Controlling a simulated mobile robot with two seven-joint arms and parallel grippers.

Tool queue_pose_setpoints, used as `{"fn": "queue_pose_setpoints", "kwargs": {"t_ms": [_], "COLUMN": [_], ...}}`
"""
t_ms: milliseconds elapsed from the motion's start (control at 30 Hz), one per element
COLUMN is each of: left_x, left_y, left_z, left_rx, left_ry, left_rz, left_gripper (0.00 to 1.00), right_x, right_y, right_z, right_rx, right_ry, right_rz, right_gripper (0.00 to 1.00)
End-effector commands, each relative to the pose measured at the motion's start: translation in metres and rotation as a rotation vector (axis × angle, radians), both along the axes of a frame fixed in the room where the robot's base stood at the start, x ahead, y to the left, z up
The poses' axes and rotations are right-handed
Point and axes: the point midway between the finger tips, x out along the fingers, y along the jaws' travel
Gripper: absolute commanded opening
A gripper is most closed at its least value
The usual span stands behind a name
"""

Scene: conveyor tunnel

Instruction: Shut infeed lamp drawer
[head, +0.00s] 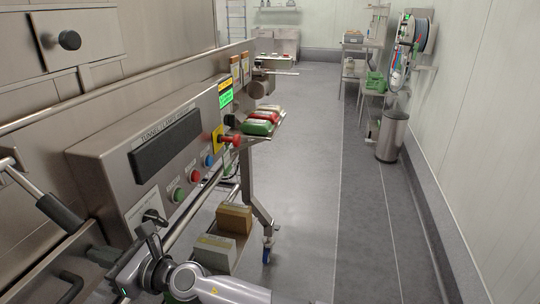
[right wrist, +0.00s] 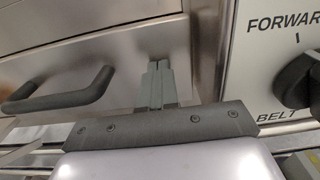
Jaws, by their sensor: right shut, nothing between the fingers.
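A steel drawer front with a dark bow handle (right wrist: 62,90) fills the left and middle of the right wrist view. In the head view its handle (head: 72,286) shows at the bottom left. I take this for the infeed lamp drawer; no label on it is readable. My right gripper (right wrist: 158,68) is shut and empty, its fingers pointing at the front, to the right of the handle. I cannot tell whether the tips touch it. In the head view the right gripper (head: 96,255) is at the lower left. How far the drawer stands out is unclear. My left gripper is out of view.
The control panel (head: 108,178) with buttons and a red knob (head: 231,140) is above my right arm. A dark belt knob (right wrist: 298,80) sits right of the fingers. A bar with a dark grip (head: 58,211) juts in at left.

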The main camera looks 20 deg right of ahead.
Motion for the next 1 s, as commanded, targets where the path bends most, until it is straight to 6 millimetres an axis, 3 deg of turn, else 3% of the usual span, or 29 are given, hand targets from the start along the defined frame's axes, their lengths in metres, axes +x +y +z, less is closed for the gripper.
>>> {"fn": "queue_pose_setpoints", "kwargs": {"t_ms": [1000], "left_x": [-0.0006], "left_y": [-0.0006], "left_z": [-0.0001], "left_rx": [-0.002], "left_ry": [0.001], "left_rz": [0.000], "left_gripper": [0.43], "right_x": [0.0025], "right_y": [0.0032], "right_z": [0.0065], "right_rx": [0.011], "right_ry": [-0.005], "right_rz": [-0.006], "right_gripper": [0.00]}}
